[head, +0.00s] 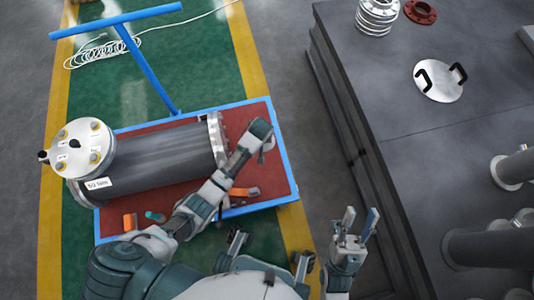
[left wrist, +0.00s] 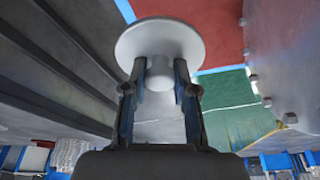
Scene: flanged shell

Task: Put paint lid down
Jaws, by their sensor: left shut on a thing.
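My left gripper (left wrist: 160,88) is shut on the short stem of a pale round disc (left wrist: 160,38) in the left wrist view. The disc may be the paint lid; it sits just beyond the fingertips. In the head view my left gripper (head: 265,140) is beside the right end of the flanged shell (head: 160,158), over the cart's right edge, and the disc cannot be made out there. The shell is a dark cylinder lying on the cart, with a bolted pale flange (head: 84,148) at its left end. My right gripper (head: 358,222) is open and empty, right of the cart.
The blue-edged cart (head: 278,170) has a red top and a blue handle (head: 143,65). Small orange pieces (head: 243,192) lie on it. A dark table (head: 400,110) at right holds a silver plate with two black handles (head: 438,80), a red ring (head: 420,12) and pipe parts. Bare floor separates them.

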